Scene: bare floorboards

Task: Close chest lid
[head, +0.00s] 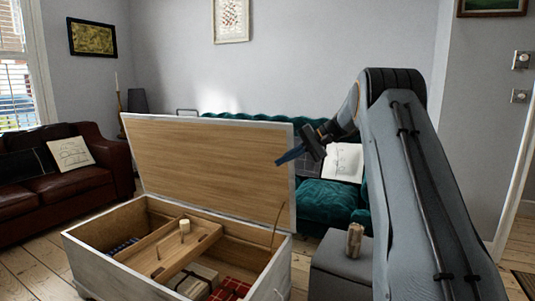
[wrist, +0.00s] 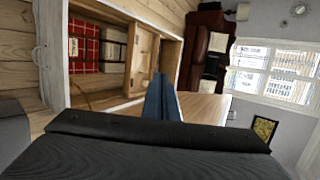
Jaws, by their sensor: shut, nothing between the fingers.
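The chest (head: 95,250) is white outside and pale wood inside, standing on the floorboards in the head view. Its lid (head: 210,165) stands open, raised and leaning back, with a thin stay at its right end. My gripper (head: 283,160) is shut and empty, its blue fingers in front of the lid's right edge; I cannot tell whether they touch it. In the wrist view, the blue fingertips (wrist: 160,88) show before the lid (wrist: 203,106), and the chest (wrist: 54,60) lies at left with its inside visible.
Inside the chest are a wooden tray (head: 150,262), red plaid cloth (head: 230,289) and a small peg. A grey box seat (head: 335,262) with a small tan object (head: 355,240) stands at right. A teal sofa (head: 325,200) is behind, a brown leather sofa (head: 65,188) at left.

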